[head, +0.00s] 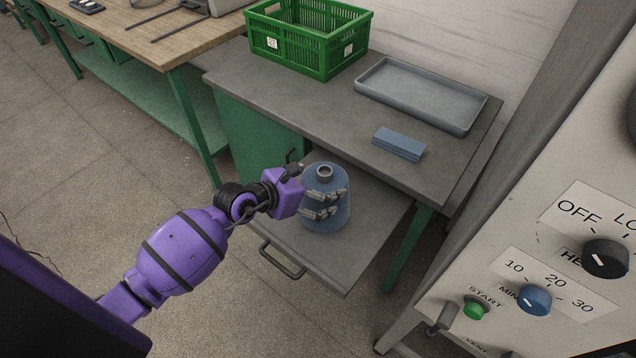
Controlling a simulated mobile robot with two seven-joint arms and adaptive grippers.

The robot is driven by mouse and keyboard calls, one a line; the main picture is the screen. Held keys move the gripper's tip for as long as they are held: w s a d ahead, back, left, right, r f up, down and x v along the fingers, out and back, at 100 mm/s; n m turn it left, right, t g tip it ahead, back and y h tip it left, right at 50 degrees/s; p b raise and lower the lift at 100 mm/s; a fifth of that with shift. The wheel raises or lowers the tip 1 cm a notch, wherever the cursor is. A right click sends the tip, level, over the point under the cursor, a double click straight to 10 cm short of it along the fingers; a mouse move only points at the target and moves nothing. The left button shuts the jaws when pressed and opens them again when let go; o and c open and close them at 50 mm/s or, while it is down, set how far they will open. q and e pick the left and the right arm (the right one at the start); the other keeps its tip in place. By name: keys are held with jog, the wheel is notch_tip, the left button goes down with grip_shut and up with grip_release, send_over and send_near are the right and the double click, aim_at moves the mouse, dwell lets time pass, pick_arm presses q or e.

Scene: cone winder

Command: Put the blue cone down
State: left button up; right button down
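The blue cone (325,177) is upright, narrow end up, with a hollow top. It is at the open grey drawer or pull-out shelf (350,262) below the grey table top. My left gripper (325,203) has its dark fingers around the cone's side, with the purple wrist to the left. Whether the cone's base touches the shelf cannot be told for sure. My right gripper is not in view.
A green crate (310,66), a grey tray (388,93) and blue flat pieces (399,144) are on the grey table top (285,108). A wooden bench (165,47) stands at the upper left. A control panel (560,250) with knobs is close on the right.

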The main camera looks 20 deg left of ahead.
pick_arm(q)
jog(key=shift+r, duration=0.2)
jog(key=v, duration=1.2)
jog(key=s+d+n+t+h, duration=0.25)
jog(key=s+d+n, duration=0.2)
jog(key=n, duration=0.55)
jog(key=s+a+f+n+y, duration=0.3)
jog(key=s+f+n+y, duration=0.3)
jog(key=n, duration=0.6)
jog(key=s+a+f+n+y, duration=0.35)
jog(key=s+f+n, duration=0.35)
jog(key=n, duration=0.5)
jog(key=s+d+f+n+g, duration=0.4)
jog(key=s+f+n+g, duration=0.1)
jog(key=s+f+n, duration=0.3)
jog(key=shift+s+f+h, duration=0.3)
jog(key=shift+s+f, duration=0.35)
jog(key=shift+s, duration=0.05)
